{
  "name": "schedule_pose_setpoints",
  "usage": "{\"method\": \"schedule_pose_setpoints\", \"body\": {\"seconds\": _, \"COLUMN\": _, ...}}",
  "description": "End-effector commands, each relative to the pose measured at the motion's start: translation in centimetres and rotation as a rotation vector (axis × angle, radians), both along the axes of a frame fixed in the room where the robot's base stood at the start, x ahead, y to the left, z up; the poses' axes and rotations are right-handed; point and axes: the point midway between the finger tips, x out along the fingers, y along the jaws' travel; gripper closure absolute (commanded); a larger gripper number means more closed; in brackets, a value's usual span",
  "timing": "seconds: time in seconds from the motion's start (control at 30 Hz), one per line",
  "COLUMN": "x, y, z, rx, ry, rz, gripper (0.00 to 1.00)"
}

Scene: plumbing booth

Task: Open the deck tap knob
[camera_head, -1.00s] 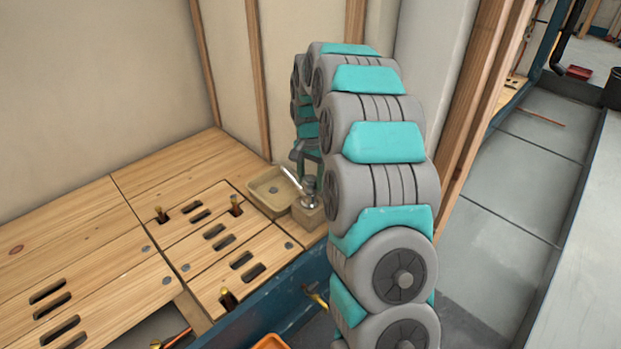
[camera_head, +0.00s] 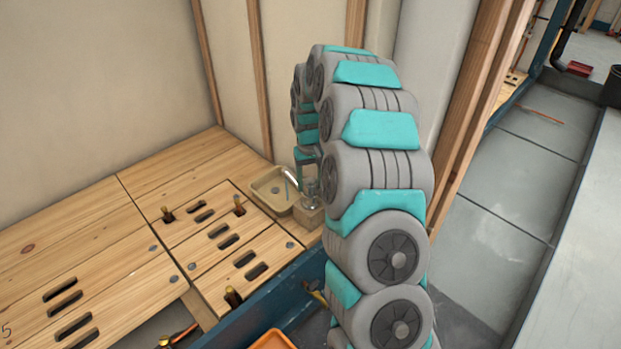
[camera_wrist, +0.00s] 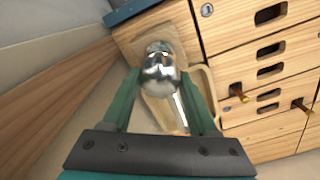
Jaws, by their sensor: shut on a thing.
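The deck tap is chrome, with a thin spout (camera_head: 291,176) over a small beige basin (camera_head: 267,200). It stands on a wooden block (camera_head: 309,217). In the wrist view its rounded chrome knob (camera_wrist: 159,62) sits between the green fingers of my gripper (camera_wrist: 159,78). The gripper is shut on the knob, with one finger on each side. The spout (camera_wrist: 181,112) shows below the knob in that view. In the head view a thin teal streak shows beside the spout, and my arm partly hides the tap.
Slotted wooden panels (camera_head: 90,240) with several copper pipe stubs (camera_head: 168,215) lie left of the basin. A blue beam (camera_head: 262,309) runs along their front. Wooden studs and a pale wall stand behind. Grey floor (camera_head: 480,235) is open at right.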

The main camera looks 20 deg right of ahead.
Motion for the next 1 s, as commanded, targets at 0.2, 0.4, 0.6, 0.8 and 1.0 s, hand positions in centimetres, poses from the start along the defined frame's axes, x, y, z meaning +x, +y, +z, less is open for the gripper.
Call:
{"method": "schedule_pose_setpoints", "body": {"seconds": 0.2, "x": 0.18, "y": 0.01, "z": 0.23, "rx": -0.001, "ry": -0.006, "rz": 0.128, "gripper": 0.96}}
{"method": "schedule_pose_setpoints", "body": {"seconds": 0.4, "x": 0.2, "y": 0.03, "z": 0.19, "rx": -0.002, "ry": -0.007, "rz": 0.197, "gripper": 0.96}}
{"method": "schedule_pose_setpoints", "body": {"seconds": 0.6, "x": 0.22, "y": 0.02, "z": 0.16, "rx": -0.003, "ry": -0.008, "rz": 0.225, "gripper": 0.96}}
{"method": "schedule_pose_setpoints", "body": {"seconds": 0.8, "x": 0.23, "y": 0.03, "z": 0.15, "rx": -0.003, "ry": -0.008, "rz": 0.229, "gripper": 0.96}}
{"method": "schedule_pose_setpoints", "body": {"seconds": 1.0, "x": 0.23, "y": 0.02, "z": 0.16, "rx": -0.003, "ry": -0.008, "rz": 0.228, "gripper": 0.38}}
